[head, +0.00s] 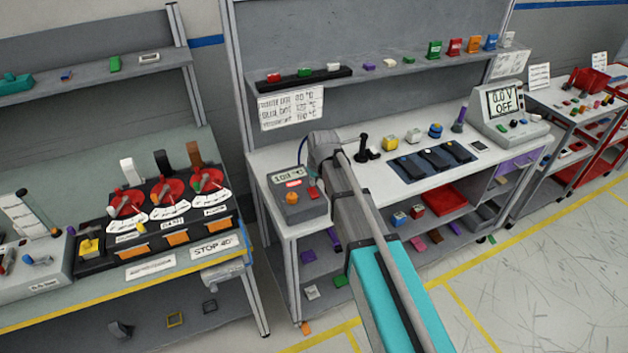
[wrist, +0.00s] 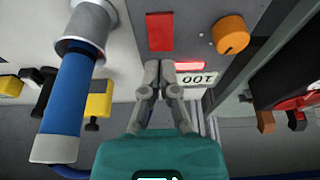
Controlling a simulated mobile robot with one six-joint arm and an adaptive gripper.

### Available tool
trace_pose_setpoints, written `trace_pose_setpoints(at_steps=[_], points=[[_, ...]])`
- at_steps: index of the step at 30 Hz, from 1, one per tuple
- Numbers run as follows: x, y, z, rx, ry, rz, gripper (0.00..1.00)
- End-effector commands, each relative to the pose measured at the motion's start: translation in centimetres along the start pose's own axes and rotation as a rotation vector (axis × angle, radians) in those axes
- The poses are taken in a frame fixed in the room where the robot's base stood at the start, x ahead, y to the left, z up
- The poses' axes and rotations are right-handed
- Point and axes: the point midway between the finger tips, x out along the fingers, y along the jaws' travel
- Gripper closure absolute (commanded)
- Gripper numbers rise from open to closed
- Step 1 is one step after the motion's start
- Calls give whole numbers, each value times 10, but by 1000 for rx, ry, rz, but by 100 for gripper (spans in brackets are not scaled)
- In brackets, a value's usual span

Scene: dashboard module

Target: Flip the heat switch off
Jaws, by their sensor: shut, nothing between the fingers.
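A grey heat control box (head: 300,206) stands at the left end of the middle bench in the head view. It has a small display (head: 288,175), a lit red strip (head: 293,184) and an orange knob (head: 292,198). In the wrist view the box's face shows a red rectangular switch (wrist: 160,31), the orange knob (wrist: 230,34) and the display (wrist: 197,79), upside down. My gripper (wrist: 160,66) is shut and empty, its fingertips just below the red switch in the picture; contact cannot be told.
A blue-handled tool (wrist: 66,100) with a silver collar is left of my fingers in the wrist view. A black joystick (head: 364,148) and yellow block (head: 391,143) stand right of my arm. The left bench holds red dials (head: 127,204).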

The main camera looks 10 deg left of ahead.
Motion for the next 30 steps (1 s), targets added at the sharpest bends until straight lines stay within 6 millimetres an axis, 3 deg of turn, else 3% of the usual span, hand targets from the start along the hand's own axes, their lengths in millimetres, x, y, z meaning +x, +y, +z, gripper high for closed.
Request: trace_pose_setpoints(at_steps=[3,30], points=[[-16,0,2,0,0,0,100],[-94,0,26,0,0,0,100]])
